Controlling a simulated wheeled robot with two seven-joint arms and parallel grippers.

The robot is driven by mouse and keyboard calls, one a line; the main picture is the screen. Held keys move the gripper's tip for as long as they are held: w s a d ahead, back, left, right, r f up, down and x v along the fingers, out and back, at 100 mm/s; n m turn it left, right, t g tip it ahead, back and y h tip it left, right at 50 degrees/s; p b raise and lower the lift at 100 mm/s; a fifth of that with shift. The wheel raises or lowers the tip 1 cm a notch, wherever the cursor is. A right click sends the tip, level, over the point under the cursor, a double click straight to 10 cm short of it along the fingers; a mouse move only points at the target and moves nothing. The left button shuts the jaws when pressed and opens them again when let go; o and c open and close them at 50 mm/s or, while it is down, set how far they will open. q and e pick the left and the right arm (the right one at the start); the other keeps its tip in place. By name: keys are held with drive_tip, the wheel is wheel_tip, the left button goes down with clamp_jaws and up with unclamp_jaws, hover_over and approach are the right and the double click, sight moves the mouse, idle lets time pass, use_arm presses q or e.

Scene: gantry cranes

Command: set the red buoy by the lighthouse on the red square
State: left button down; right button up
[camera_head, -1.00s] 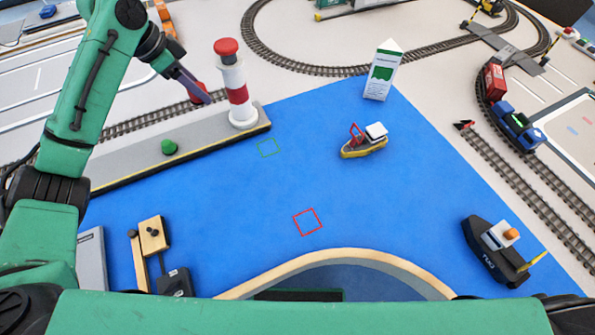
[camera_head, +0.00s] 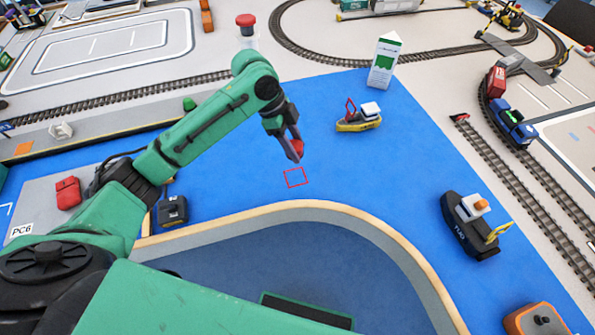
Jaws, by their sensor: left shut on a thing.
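My left gripper (camera_head: 292,145) is shut on the red buoy (camera_head: 297,149). It holds the buoy over the blue water sheet, just above and behind the red square (camera_head: 295,177) in the picture. The red square is an outline on the blue surface and shows whole. The height of the buoy above the sheet is hard to tell. The lighthouse (camera_head: 246,23) stands at the back, its red cap showing and its lower part hidden behind my left arm. My right gripper is not in view.
A yellow-hulled boat (camera_head: 358,118) floats right of the gripper. A dark tug (camera_head: 470,225) lies at the right. A milk carton (camera_head: 384,60) stands behind the boat. A curved wooden rim (camera_head: 300,206) runs in front of the red square. Blue surface around the square is clear.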

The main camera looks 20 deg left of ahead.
sight(301, 178)
use_arm(q)
wheel_tip(301, 178, down, 10)
drive_tip(key=shift+s+d+f, duration=0.1)
drive_tip(key=shift+d, duration=0.05)
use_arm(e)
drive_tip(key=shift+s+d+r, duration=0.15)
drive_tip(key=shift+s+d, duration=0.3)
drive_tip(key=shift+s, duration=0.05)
use_arm(q)
drive_tip(key=shift+c, duration=1.6)
unclamp_jaws()
drive_tip(key=shift+f, duration=0.1)
drive_tip(key=shift+r, duration=0.2)
drive_tip(key=v, duration=1.2)
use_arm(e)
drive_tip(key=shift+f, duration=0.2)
use_arm(q)
drive_tip(key=shift+s, duration=0.1)
